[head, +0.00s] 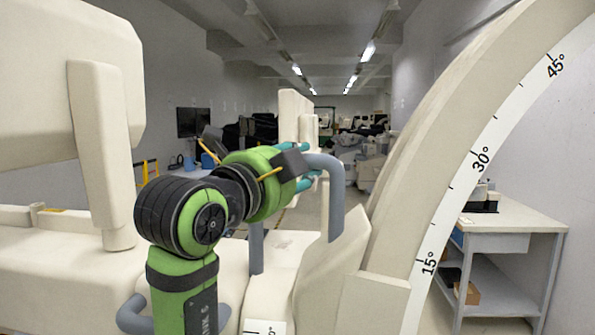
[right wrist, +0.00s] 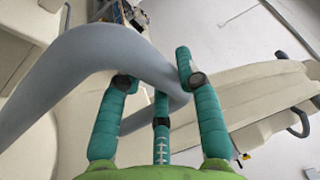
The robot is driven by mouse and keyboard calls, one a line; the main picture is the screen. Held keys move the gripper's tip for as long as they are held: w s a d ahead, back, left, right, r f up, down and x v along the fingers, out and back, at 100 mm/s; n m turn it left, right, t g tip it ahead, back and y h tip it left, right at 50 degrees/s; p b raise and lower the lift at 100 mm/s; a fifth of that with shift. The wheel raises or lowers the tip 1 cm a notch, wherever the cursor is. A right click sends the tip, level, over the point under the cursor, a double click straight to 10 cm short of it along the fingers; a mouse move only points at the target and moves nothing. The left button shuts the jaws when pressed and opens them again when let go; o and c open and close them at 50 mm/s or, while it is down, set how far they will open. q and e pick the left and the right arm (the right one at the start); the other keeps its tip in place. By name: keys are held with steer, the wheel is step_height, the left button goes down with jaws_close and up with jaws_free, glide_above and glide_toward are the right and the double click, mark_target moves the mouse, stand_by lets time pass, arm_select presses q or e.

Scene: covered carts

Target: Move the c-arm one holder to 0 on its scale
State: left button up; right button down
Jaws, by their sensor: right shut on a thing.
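The c-arm (head: 433,140) is a large cream arc rising to the upper right. Its white scale strip (head: 458,198) shows 15°, 30° and 45°, with 15° lowest. A cream holder block (head: 330,270) sits at the foot of the arc and carries a bent grey handle (head: 337,205). My left gripper is out of view.
A cream unit with a hanging panel (head: 103,150) fills the left side. A white side table (head: 515,222) with a box on its lower shelf stands at the right. A monitor (head: 193,122) and other equipment are farther back. Part of the floor (head: 325,215) is clear.

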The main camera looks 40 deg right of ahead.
steer(key=c, duration=1.1)
jaws_free()
steer(key=shift+s+a+f, duration=0.2)
steer(key=shift+s, duration=0.05)
steer(key=shift+s+a+r, duration=0.35)
steer(key=shift+s+a, duration=0.1)
steer(key=shift+a, duration=0.15)
steer(key=shift+a, duration=0.1)
steer(key=v, duration=1.2)
steer(key=shift+f, duration=0.15)
